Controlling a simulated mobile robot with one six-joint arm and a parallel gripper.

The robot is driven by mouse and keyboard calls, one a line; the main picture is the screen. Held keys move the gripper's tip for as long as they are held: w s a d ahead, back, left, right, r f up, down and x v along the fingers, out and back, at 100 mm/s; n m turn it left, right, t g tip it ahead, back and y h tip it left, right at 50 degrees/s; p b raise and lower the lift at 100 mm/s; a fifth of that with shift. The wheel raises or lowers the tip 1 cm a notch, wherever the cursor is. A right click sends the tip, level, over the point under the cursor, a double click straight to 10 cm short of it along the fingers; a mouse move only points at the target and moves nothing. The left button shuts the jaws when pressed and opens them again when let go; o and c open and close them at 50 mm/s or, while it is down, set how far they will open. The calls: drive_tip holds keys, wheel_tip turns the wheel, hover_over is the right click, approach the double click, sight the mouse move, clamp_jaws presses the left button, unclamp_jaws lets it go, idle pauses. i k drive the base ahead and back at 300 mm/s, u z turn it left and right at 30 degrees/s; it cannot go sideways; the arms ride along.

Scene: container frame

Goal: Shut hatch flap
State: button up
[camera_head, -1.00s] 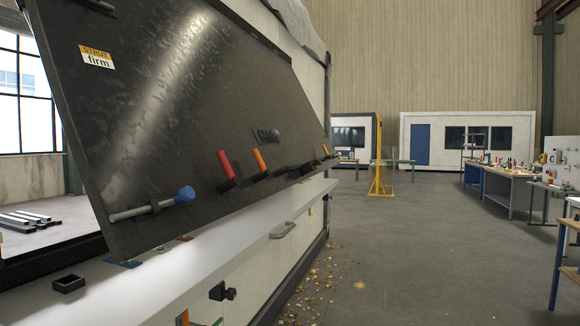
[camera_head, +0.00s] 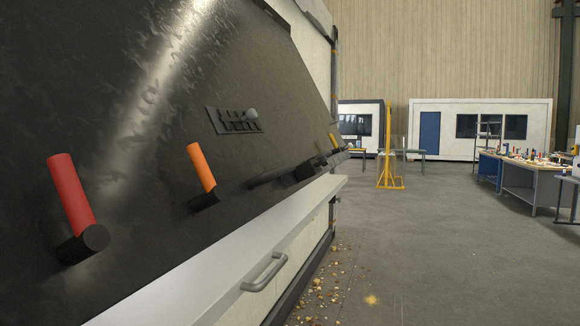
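The hatch flap (camera_head: 150,130) is a large dark, scuffed panel filling the left of the head view. It slopes outward at its lower side, above a white ledge (camera_head: 215,275). A red handle (camera_head: 71,192) and an orange handle (camera_head: 201,167) stick out from its lower part. A dark plate with a round knob (camera_head: 235,121) sits further along it. Whether the flap's lower edge touches the ledge I cannot tell. My gripper is not in view.
A grey pull handle (camera_head: 264,273) juts from the white front below the ledge. Yellowish debris (camera_head: 330,283) lies on the floor beside it. The grey floor to the right is open. A yellow stand (camera_head: 390,150) and workbenches (camera_head: 524,180) stand further back.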

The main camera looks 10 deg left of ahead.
sight(122, 88)
drive_tip(key=u, duration=0.15)
drive_tip(key=i, duration=0.6)
drive_tip(key=u, duration=0.55)
drive_tip(key=k, duration=0.65)
drive_tip(key=u, duration=0.25)
drive_tip(key=i, duration=0.65)
drive_tip(key=z, duration=0.2)
